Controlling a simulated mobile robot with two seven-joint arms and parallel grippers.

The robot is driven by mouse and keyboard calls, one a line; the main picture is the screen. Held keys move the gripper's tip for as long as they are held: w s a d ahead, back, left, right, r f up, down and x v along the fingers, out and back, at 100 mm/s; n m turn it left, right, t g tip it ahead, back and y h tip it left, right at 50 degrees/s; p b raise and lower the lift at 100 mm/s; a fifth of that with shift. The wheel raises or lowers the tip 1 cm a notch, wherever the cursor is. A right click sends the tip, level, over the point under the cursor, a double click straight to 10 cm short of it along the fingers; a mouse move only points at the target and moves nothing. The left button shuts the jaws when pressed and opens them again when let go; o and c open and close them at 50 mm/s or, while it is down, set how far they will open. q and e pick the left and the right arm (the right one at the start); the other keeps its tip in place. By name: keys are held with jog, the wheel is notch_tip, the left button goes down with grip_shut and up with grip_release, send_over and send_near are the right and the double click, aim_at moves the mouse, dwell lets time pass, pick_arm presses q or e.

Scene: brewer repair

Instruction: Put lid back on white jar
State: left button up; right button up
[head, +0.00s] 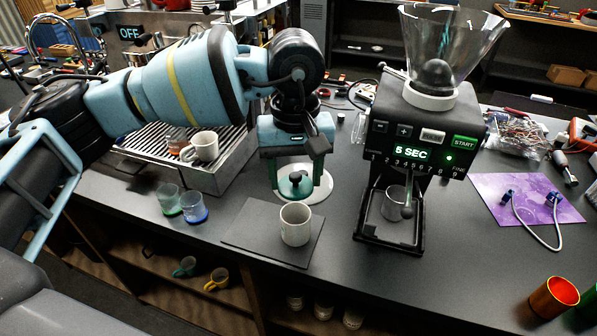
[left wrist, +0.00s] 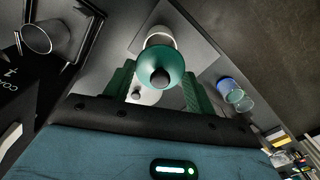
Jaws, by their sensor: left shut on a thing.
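My left gripper (head: 296,180) comes down from above near the middle of the counter. Its green fingers stand on both sides of a teal round lid-like piece with a black knob (head: 296,187) and are shut on it. In the left wrist view the same teal piece (left wrist: 160,58) lies between the fingers of the left gripper (left wrist: 158,88). A white round thing (head: 319,188) shows beneath and around it. I cannot tell whether this is the white jar or whether the two touch. My right gripper is not in view.
Two glasses (head: 193,208) stand to the left, near the espresso machine's tray. The grinder (head: 420,140) stands close on the right. A purple mat (head: 490,185) lies farther right.

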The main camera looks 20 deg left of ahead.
pick_arm(q)
jog(key=shift+a+f, duration=0.1)
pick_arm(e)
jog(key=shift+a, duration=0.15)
pick_arm(q)
jog(key=shift+f, duration=0.15)
jog(key=shift+f+b, duration=0.9)
jog(key=shift+f, duration=2.05)
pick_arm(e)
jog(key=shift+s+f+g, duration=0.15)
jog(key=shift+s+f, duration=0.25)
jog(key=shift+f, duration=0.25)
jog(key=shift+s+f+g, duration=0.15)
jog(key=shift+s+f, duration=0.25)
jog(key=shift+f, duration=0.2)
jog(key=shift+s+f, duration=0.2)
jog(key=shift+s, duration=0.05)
pick_arm(q)
jog(key=shift+f+b, duration=0.2)
jog(key=shift+b, duration=0.15)
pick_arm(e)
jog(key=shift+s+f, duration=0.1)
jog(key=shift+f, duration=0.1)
